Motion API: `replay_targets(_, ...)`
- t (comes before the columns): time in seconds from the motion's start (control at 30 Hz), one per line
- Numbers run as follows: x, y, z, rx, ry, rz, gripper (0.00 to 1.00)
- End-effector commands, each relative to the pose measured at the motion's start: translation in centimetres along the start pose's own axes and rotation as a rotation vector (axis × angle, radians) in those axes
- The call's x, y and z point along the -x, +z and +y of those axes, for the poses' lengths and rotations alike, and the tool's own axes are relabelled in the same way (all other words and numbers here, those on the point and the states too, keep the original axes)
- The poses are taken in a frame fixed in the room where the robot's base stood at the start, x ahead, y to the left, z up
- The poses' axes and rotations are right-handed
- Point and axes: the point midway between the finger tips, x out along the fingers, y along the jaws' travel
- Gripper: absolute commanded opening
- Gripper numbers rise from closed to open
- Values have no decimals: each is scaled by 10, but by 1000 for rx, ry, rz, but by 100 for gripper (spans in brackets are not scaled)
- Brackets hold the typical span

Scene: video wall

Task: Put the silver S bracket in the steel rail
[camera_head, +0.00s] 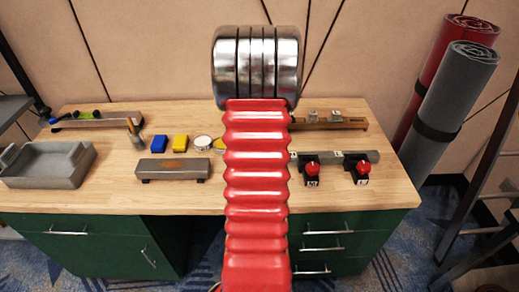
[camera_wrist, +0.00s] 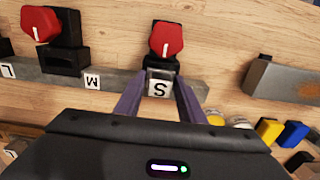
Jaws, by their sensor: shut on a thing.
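The silver S bracket (camera_wrist: 159,88) shows in the wrist view as a small silver piece with a white S face. My gripper (camera_wrist: 158,98) is shut on it, with one finger on each side. The steel rail (camera_wrist: 118,80) runs behind it, with white L and M labels to the left. In the wrist view the bracket overlaps the rail; I cannot tell whether it touches the rail or is above it. In the head view the right part of the steel rail (camera_head: 335,157) shows; my red arm hides its left part, the gripper and the bracket.
Two red-knobbed clamps (camera_head: 312,166) (camera_head: 357,167) stand along the rail. A wooden rail (camera_head: 350,123) with two silver brackets lies behind. A sharpening stone (camera_head: 172,169), yellow block (camera_head: 180,143), blue block (camera_head: 159,142) and grey tray (camera_head: 45,180) are to the left.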

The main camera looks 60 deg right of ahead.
Motion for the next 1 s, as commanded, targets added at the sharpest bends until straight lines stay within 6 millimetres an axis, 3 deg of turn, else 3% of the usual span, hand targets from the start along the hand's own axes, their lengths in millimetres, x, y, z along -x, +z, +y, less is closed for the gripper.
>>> replay_targets(0.53,-6,0,0,0,0,2,7)
replay_targets(0.57,-6,0,0,0,0,2,36)
replay_targets(0.87,-6,0,0,0,0,1,57)
replay_targets(1.0,-6,0,0,0,0,1,57)
